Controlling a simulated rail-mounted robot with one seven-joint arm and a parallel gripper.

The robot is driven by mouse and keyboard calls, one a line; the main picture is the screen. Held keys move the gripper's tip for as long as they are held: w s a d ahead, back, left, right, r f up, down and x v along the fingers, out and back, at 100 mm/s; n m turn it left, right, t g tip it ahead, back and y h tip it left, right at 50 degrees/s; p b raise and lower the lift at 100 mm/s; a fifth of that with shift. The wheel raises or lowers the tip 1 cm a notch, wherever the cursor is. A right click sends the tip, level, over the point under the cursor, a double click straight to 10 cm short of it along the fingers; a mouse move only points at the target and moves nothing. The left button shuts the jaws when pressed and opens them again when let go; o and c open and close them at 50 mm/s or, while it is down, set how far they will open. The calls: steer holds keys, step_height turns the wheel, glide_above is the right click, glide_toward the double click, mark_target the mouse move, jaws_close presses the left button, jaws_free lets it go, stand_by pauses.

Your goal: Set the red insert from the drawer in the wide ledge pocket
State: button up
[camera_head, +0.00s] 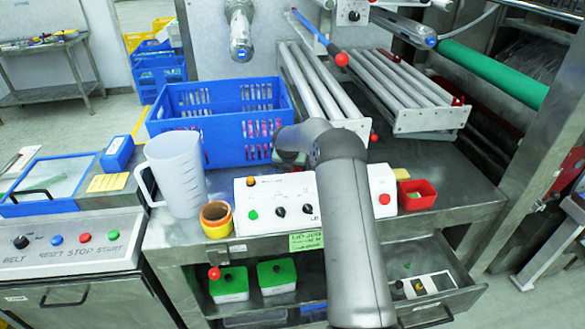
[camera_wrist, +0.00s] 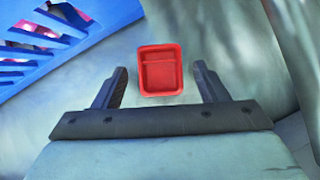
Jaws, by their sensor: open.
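In the wrist view, my gripper (camera_wrist: 160,68) is open, its two dark fingers apart. A small red open-topped piece (camera_wrist: 161,72), likely the red insert, lies on a grey surface between and slightly beyond the fingertips, with a gap on each side. In the head view my arm hides this spot and the fingers. The open drawer (camera_head: 462,299) at the lower right holds a pale tray with dark and yellow parts and a small green piece; I see no red in it. I cannot make out the wide ledge pocket.
A blue crate (camera_head: 222,153) stands left of my gripper, its wall also in the wrist view (camera_wrist: 24,68). A clear jug (camera_head: 178,172), a yellow-brown cup (camera_head: 215,220), a control box (camera_head: 275,222) and a red bin (camera_head: 418,204) line the front. Metal rollers (camera_head: 312,85) lie behind.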

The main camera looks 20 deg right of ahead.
steer(key=s+a+r+m, duration=0.1)
steer(key=s+a+r, duration=0.1)
steer(key=s+r, duration=0.2)
steer(key=s+a+r+m+b, duration=0.1)
steer(key=s+a+r+m, duration=0.1)
steer(key=s+a+r, duration=0.1)
steer(key=s+a+r+m+g, duration=0.1)
steer(key=s+a+r+m, duration=0.1)
steer(key=s+r, duration=0.3)
steer(key=shift+a+b+v, duration=0.25)
steer(key=shift+b+v, duration=0.05)
steer(key=shift+v, duration=1.15)
steer(key=s+a+r+m+g, duration=0.1)
steer(key=s+a+m, duration=0.2)
steer(key=s+m, duration=0.4)
steer(key=s+a+r+m+g+y, duration=0.1)
steer(key=s+a+m, duration=0.3)
steer(key=s, duration=1.4)
steer(key=m, duration=0.4)
steer(key=shift+r+y, duration=0.3)
steer(key=shift+o, duration=0.4)
steer(key=s+a+f+m+g+y, duration=0.1)
steer(key=s+a+f+m, duration=0.2)
steer(key=s+m, duration=0.6)
steer(key=s, duration=0.4)
steer(key=shift+y, duration=0.4)
